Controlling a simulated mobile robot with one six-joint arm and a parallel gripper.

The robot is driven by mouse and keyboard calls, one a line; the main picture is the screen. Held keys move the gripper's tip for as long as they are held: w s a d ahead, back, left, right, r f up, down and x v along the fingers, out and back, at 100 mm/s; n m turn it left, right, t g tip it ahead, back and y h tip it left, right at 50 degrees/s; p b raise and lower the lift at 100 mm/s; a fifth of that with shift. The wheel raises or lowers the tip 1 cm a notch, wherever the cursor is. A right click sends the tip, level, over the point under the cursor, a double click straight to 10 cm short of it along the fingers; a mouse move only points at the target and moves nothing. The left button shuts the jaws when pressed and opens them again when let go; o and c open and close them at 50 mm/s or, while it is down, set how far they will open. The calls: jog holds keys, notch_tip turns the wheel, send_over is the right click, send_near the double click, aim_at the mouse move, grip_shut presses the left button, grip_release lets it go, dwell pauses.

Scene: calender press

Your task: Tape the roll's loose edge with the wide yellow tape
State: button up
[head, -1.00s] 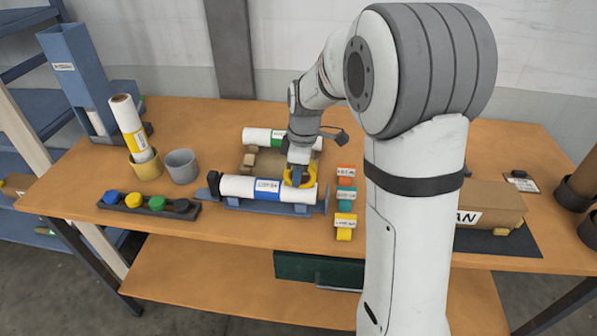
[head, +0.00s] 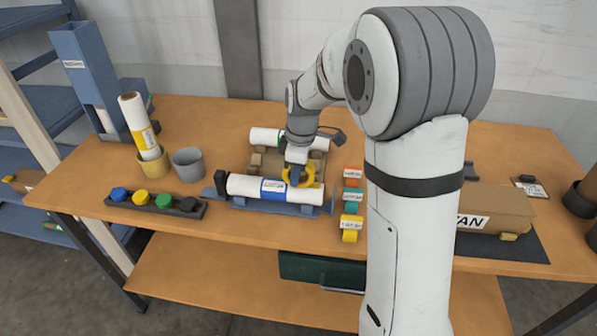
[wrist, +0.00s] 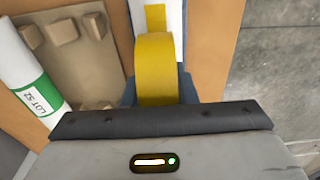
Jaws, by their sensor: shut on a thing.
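My gripper (head: 297,158) is shut on a wide yellow tape ring (head: 312,173), which also fills the middle of the wrist view (wrist: 155,70). My fingertips are hidden in the wrist view. The ring stands on edge at the right part of a white roll (head: 245,184) with a blue label, lying in a blue cradle (head: 262,207). In the wrist view a short yellow strip (wrist: 155,18) shows against the white roll just beyond the ring. I cannot tell whether the ring touches the roll. The loose edge is not distinguishable.
Behind lies a green-labelled roll (head: 262,135) on a brown tray (head: 257,160). Orange, teal and yellow labelled pieces (head: 350,228) stand to the right. A rack of coloured knobs (head: 150,204), a grey cup (head: 188,163) and an upright roll in a yellow cup (head: 152,170) are left.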

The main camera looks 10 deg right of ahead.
jog(key=shift+a, duration=0.15)
jog(key=shift+w+a, duration=0.1)
jog(key=shift+a, duration=0.4)
jog(key=shift+a, duration=0.1)
dwell(0.4)
jog(key=shift+w+a, duration=0.25)
jog(key=shift+a, duration=0.2)
jog(key=shift+r, duration=0.1)
jog(key=shift+r+p, duration=2.05)
jog(key=shift+r, duration=0.95)
